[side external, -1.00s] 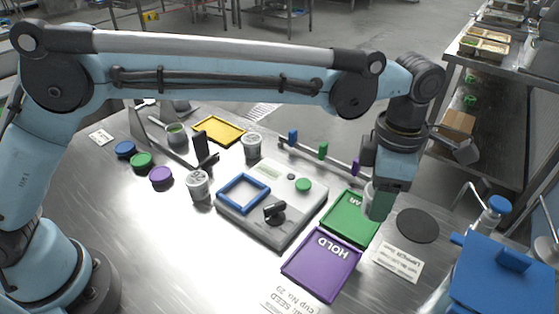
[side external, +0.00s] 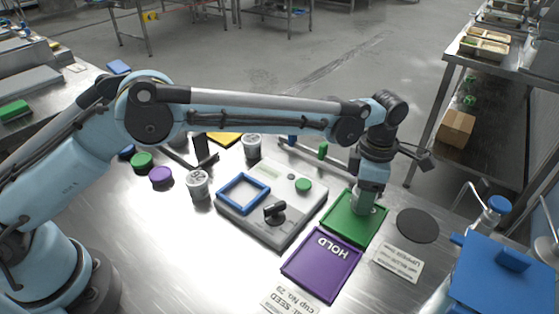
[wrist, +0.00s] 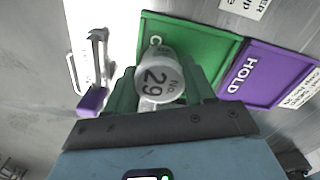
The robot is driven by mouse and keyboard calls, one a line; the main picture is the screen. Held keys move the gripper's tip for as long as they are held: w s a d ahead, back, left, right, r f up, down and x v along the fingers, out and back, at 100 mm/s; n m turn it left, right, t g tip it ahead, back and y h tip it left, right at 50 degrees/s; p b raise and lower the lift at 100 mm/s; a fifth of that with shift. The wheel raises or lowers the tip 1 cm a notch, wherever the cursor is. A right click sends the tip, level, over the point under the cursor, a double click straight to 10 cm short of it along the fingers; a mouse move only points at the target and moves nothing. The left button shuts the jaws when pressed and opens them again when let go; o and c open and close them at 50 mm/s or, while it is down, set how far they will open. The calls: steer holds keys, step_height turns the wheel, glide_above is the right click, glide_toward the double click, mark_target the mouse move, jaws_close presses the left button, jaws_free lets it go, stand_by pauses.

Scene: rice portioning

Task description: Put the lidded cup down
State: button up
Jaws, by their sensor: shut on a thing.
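My gripper (side external: 364,203) is shut on a white lidded cup, low over the green tray (side external: 350,230) in the side view. In the wrist view the cup (wrist: 158,78) is marked "No. 29" and sits between the green fingers of my gripper (wrist: 160,92). The green tray (wrist: 207,45) lies behind the cup there. The cup is mostly hidden by the fingers in the side view, and I cannot tell whether its base touches the tray.
The purple HOLD tray (side external: 320,268) adjoins the green tray. A scale with a blue frame (side external: 243,193) stands to the left. A rail with coloured tabs (side external: 322,151) runs behind. A black disc (side external: 418,225) and a blue-lidded container (side external: 505,275) are to the right.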

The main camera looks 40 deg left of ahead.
steer(key=shift+f, duration=0.15)
steer(key=o, duration=1.2)
steer(key=shift+c, duration=0.2)
step_height(320, 180, up, 12)
steer(key=a+r+m+t, duration=0.2)
steer(key=a+r+m, duration=0.4)
steer(key=a, duration=0.3)
steer(key=s+a+m+t, duration=0.3)
steer(key=s+a+m, duration=0.8)
steer(key=a, duration=0.4)
steer(key=s+a+f+m+t, duration=0.2)
steer(key=s+a+f+m, duration=0.2)
steer(key=s, duration=0.4)
step_height(320, 180, down, 2)
steer(key=shift+s+a+f+m, duration=0.1)
steer(key=shift+s+a+m, duration=0.1)
steer(key=shift+a+m, duration=0.35)
